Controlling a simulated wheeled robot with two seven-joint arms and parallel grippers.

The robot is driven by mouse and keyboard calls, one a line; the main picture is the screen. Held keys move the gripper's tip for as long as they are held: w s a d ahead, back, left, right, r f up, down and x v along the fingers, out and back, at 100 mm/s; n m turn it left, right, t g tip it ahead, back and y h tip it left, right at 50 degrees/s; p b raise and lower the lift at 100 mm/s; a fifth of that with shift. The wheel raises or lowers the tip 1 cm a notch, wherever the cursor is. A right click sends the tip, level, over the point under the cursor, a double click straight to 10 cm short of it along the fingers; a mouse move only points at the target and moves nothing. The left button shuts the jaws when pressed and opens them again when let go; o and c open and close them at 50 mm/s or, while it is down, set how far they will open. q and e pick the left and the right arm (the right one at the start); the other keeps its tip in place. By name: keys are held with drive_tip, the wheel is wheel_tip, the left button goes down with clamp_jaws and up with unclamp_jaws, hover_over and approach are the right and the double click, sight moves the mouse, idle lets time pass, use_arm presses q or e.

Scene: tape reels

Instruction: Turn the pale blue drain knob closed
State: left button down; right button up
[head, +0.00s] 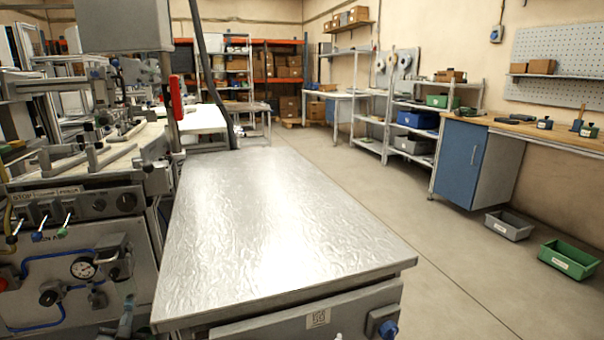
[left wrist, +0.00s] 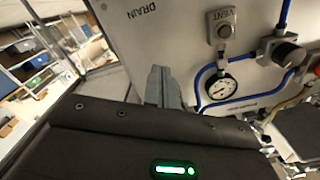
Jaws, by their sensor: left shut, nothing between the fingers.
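A grey machine panel (head: 30,272) stands at the left in the head view. In the left wrist view the panel appears upside down, with the printed DRAIN lettering (left wrist: 141,14) near its top edge. I cannot make out a pale blue knob beside that lettering. A grey VENT fitting (left wrist: 223,28) and a round gauge (left wrist: 222,87) are to the right of my fingers. My left gripper (left wrist: 160,72) is shut and empty, its tips in front of the panel. In the head view it shows at the bottom edge (head: 128,304), below and right of the gauge (head: 83,267). My right gripper is out of view.
Blue hoses (left wrist: 282,82) and a black regulator knob (left wrist: 285,50) lie near the gauge. Toggle switches (head: 37,236) sit higher on the panel. A metal-topped table (head: 270,215) stands to the right, with a darker blue knob (head: 388,328) on its front. Its top is clear.

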use_arm(q)
drive_tip(key=shift+f, duration=0.25)
drive_tip(key=p+v, duration=0.4)
drive_tip(key=v, duration=0.2)
idle(0.4)
